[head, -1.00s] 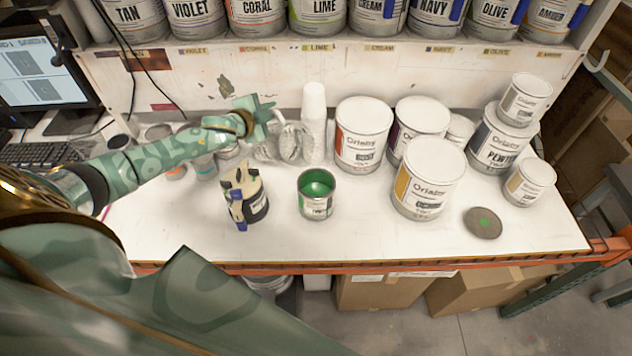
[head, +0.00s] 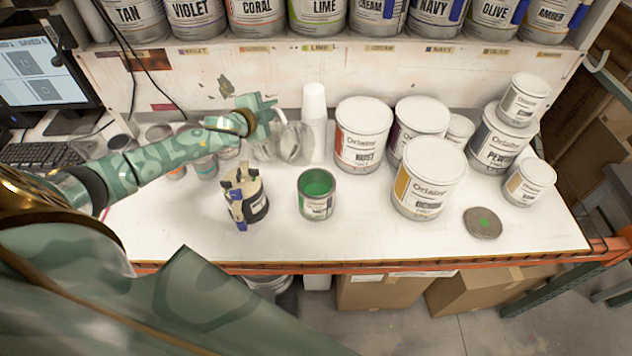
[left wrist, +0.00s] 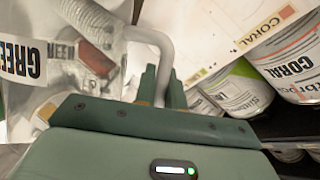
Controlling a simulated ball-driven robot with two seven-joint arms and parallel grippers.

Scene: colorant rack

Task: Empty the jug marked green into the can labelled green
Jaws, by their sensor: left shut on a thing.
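My left gripper (head: 266,118) is shut on the handle of a clear jug (head: 292,143), over the back of the bench, left of the paper cups. In the left wrist view the jug (left wrist: 85,75) has a white label reading GREEN, and its pale curved handle runs between the fingers (left wrist: 160,85). I cannot tell how much it holds. The open can (head: 317,207) stands upright at the middle of the bench, nearer the front, with green paint showing inside. Its label is too small to read. The jug is behind and left of the can, apart from it. My right gripper is out of view.
A black-and-cream tool-like object (head: 246,195) stands just left of the can. Stacked white cups (head: 314,125) and closed paint cans (head: 362,140) stand behind and right. A round lid (head: 483,222) with a green spot lies at right. The bench front is clear.

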